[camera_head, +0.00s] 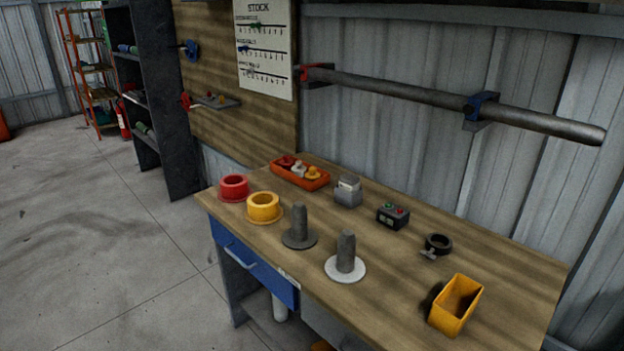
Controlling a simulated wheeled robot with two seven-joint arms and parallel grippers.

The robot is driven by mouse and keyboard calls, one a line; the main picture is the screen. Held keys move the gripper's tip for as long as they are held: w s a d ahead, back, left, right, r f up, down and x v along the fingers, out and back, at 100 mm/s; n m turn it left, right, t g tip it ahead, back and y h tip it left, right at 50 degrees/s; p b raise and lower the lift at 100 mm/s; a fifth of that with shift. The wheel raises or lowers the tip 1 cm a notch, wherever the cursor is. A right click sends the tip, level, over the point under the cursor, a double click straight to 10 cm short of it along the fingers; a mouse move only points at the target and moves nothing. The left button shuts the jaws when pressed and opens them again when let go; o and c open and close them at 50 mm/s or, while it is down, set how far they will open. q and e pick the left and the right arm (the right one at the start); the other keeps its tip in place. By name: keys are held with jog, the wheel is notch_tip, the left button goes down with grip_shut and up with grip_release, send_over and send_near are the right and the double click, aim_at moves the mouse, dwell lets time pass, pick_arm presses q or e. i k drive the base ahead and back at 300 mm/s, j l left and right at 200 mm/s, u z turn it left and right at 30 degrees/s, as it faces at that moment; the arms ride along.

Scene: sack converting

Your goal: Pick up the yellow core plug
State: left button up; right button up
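A yellow core plug (263,206), a short hollow cylinder with a wider flange at its base, stands upright near the front left edge of the wooden workbench (400,290). A similar red plug (233,187) stands just behind it to the left, close to the bench's left corner. Neither of my grippers is in the head view, and nothing covers the yellow plug.
Two grey posts on round bases, one dark (299,228) and one white (346,257), stand right of the yellow plug. Behind are an orange tray (299,174) of small parts, a grey box (348,191) and a button box (393,215). A black collar (438,244) and yellow bin (455,305) sit right.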

aim_at(311, 176)
jog(key=i+j+z, duration=0.1)
jog(key=z, duration=0.65)
jog(key=i+j+z, duration=0.15)
jog(key=j+z, duration=0.25)
jog(key=j, duration=0.2)
jog(key=j+z, duration=0.6)
jog(key=j, duration=1.5)
jog(key=j+z, duration=0.15)
jog(key=j, duration=1.5)
